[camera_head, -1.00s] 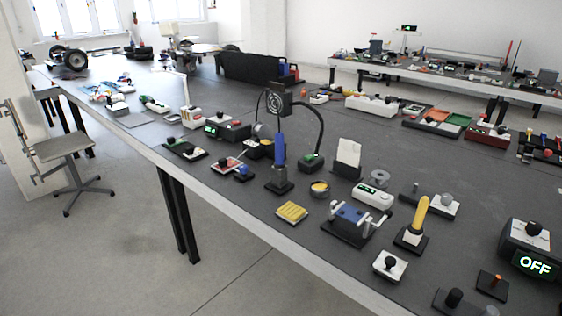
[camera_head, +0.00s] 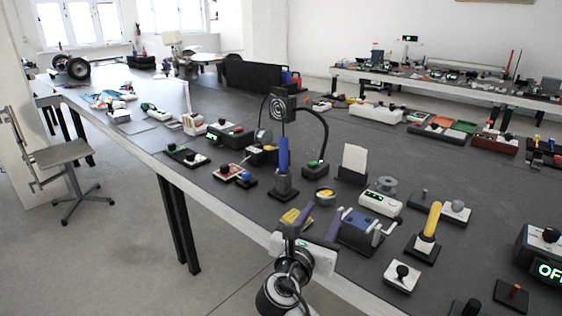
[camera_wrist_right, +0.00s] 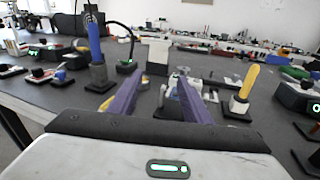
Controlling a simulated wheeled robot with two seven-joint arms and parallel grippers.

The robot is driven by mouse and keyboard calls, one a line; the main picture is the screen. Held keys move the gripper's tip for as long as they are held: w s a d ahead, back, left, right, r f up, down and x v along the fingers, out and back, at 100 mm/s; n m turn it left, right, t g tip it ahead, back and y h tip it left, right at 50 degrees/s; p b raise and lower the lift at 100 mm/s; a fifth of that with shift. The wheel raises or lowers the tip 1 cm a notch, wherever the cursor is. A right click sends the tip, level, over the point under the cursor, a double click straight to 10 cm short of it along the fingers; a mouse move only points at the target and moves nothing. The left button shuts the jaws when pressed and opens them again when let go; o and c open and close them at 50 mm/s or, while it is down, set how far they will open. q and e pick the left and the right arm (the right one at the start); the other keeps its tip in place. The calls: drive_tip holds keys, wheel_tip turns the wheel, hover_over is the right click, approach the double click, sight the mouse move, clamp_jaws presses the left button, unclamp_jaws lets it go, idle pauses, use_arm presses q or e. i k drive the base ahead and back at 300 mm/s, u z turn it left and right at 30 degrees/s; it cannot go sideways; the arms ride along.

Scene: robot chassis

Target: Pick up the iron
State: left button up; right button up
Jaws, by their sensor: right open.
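A blue upright handle in a dark stand (camera_head: 284,158) stands near the table's front edge; it also shows at the left of the right wrist view (camera_wrist_right: 96,45). A yellow upright handle in a white-and-black stand (camera_head: 432,222) stands farther right, and also shows in the right wrist view (camera_wrist_right: 244,88). I cannot tell which one is the iron. My right gripper (camera_head: 322,211) is open and empty at the front edge, between the two stands and apart from both. Its purple fingers point over the table in the right wrist view (camera_wrist_right: 160,76). My left gripper is out of view.
A yellow pad (camera_head: 293,217) lies partly hidden behind my right gripper. A blue device with side handles (camera_head: 358,228) is close to its right finger. A white joystick box (camera_head: 402,276) and a display box (camera_head: 543,252) stand right. The dark table (camera_head: 420,160) is crowded along its front.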

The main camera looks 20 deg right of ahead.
sight(283, 170)
drive_tip(key=i, duration=0.9)
